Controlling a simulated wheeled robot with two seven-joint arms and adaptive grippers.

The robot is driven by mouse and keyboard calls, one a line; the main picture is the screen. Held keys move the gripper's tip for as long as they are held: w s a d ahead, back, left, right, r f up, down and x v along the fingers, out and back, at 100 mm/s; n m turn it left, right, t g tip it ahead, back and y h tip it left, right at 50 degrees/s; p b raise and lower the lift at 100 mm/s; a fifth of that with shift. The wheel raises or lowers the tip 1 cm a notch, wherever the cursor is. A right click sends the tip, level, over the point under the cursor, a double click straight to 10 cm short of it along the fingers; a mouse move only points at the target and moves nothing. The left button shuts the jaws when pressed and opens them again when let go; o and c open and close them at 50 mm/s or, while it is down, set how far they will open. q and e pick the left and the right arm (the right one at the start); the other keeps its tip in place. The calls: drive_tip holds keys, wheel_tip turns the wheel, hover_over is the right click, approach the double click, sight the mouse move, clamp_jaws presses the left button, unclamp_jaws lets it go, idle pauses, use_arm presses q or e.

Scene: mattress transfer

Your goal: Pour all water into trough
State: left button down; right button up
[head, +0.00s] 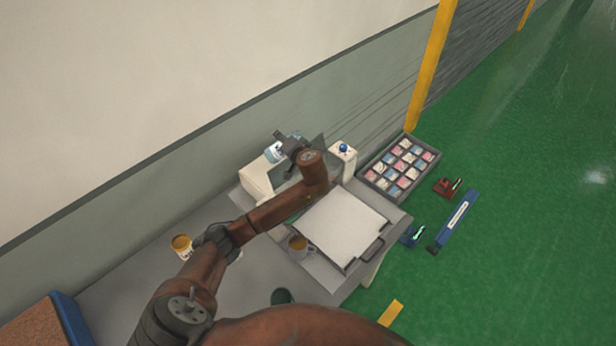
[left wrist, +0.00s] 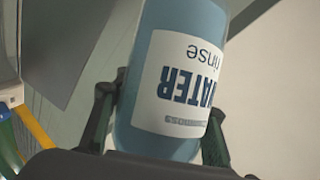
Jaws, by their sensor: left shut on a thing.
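My left gripper (head: 283,146) is shut on a water bottle (head: 273,153) above the far side of the grey table. The left wrist view shows the blue bottle (left wrist: 180,75) between the two fingers, its white label reading "WATER rinse" upside down in that picture. The bottle's mouth and any flow of water are out of sight. A cream apparatus (head: 256,180) stands below the gripper, partly covered by my arm, and a cream post with a blue knob (head: 343,150) stands to its right. I cannot make out which part is the trough. My right gripper is not in view.
A flat white tray (head: 345,228) with dark handles lies on the table (head: 120,290). A mug (head: 299,248) stands at its left edge, another mug (head: 182,246) farther left. A divided grey box (head: 376,182) and blue tools (head: 457,220) are at the right. A wall runs behind.

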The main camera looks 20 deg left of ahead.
use_arm(q)
drive_tip(key=shift+s+a+f+m+y, duration=0.1)
drive_tip(key=shift+a+f+m+y, duration=0.2)
drive_tip(key=shift+m+y, duration=0.25)
idle(0.9)
drive_tip(key=shift+s+a+f+m+y+b, duration=0.1)
drive_tip(key=shift+f+m+y+b, duration=0.3)
drive_tip(key=shift+m+b, duration=0.25)
idle(1.1)
drive_tip(key=shift+w+d+r+m+y+p, duration=0.3)
drive_tip(key=shift+d+r+m+y+p, duration=0.15)
drive_tip(key=shift+r+m, duration=0.2)
idle(1.9)
drive_tip(key=shift+f+m+y, duration=0.2)
drive_tip(key=shift+m+y, duration=0.1)
drive_tip(key=shift+m, duration=0.25)
idle(1.6)
